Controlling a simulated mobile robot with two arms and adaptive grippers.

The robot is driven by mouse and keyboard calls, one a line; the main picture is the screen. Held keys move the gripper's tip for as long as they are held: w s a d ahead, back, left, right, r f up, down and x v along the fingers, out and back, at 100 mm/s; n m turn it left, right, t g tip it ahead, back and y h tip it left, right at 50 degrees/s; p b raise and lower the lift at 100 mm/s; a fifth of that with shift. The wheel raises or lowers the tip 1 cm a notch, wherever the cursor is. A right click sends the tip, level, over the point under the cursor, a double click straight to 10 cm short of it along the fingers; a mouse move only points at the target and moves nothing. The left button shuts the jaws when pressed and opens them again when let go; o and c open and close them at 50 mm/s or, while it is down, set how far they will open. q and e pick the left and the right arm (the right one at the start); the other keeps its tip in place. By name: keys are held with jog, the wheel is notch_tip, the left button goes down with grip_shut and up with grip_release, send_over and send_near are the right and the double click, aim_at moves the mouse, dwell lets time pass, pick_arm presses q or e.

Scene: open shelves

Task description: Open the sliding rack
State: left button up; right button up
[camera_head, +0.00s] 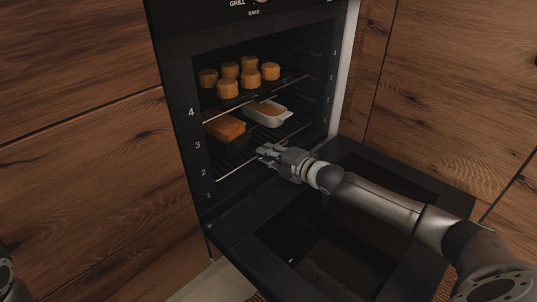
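The oven (183,128) stands open, with wire racks inside it at different heights. The lower rack (238,168) has its front bar near the oven mouth and carries an orange-brown loaf and a white dish. The upper rack (268,98) holds several small round baked pieces. My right gripper (262,152) reaches over the open door to the front of the lower rack. Its fingers are small and dark against the rack, so whether they grip the bar is unclear. Of my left arm only a grey part shows at the left edge; its gripper is out of view.
The loaf (225,128) sits left of the white dish (266,116) inside. The oven door (237,229) is folded down in front, below my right arm. Wooden cabinet fronts (80,130) flank the oven on both sides.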

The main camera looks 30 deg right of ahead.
jog(key=shift+s+f, duration=0.1)
jog(key=shift+f, duration=0.1)
grip_shut()
